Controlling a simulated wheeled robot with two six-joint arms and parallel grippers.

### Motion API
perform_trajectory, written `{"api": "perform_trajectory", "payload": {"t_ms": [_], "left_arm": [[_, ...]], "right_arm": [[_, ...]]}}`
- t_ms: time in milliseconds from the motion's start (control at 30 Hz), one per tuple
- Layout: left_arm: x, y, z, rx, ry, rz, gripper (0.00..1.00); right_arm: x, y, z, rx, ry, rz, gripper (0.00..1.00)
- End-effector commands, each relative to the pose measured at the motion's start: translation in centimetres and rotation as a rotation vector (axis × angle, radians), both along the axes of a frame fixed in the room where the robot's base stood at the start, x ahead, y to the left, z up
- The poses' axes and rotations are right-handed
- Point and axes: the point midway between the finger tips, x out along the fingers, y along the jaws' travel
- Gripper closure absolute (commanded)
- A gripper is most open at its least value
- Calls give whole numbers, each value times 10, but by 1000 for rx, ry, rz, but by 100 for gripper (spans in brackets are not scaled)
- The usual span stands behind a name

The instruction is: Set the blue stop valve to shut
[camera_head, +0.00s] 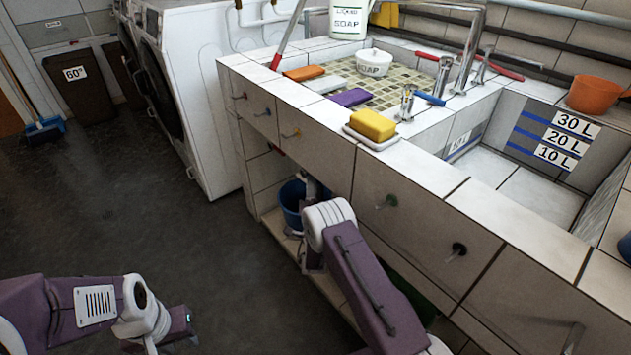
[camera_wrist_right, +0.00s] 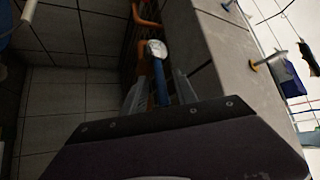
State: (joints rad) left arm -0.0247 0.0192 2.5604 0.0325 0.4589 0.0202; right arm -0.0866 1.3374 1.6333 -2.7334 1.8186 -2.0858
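The blue stop valve shows in the right wrist view as a straight blue lever (camera_wrist_right: 160,84) below a round pale metal fitting on orange-brown pipework. My right gripper (camera_wrist_right: 160,88) has one finger on each side of the lever. The fingers look apart, with narrow gaps beside it; firm contact is not visible. In the head view my right arm reaches under the sink counter, and its fingers and the valve are hidden. My left gripper (camera_head: 172,340) is low at the bottom left, over the floor, dark and partly cut off; its fingers are not clear.
A blue bucket (camera_head: 292,204) stands on the shelf under the counter, beside my right wrist. The counter front (camera_head: 400,195) is close above my right arm. Orange-brown pipes (camera_wrist_right: 150,20) run near the valve. The dark floor (camera_head: 130,215) at left is clear.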

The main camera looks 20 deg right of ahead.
Motion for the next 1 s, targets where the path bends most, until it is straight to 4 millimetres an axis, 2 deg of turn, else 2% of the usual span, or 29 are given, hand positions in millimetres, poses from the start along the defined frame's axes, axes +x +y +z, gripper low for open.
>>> {"api": "perform_trajectory", "payload": {"t_ms": [233, 267, 367, 400, 1000], "left_arm": [[0, 0, 0, 0, -1, 0, 64], [0, 0, 0, 0, -1, 0, 64], [0, 0, 0, 0, -1, 0, 64], [0, 0, 0, 0, -1, 0, 64], [0, 0, 0, 0, -1, 0, 64]], "right_arm": [[2, -1, 2, 0, 0, 0, 66], [2, -1, 2, 0, 0, 0, 69], [2, 0, 2, 0, 0, 0, 96], [2, 0, 2, 0, 0, 0, 100], [1, -1, 1, 0, 1, -1, 100]]}}
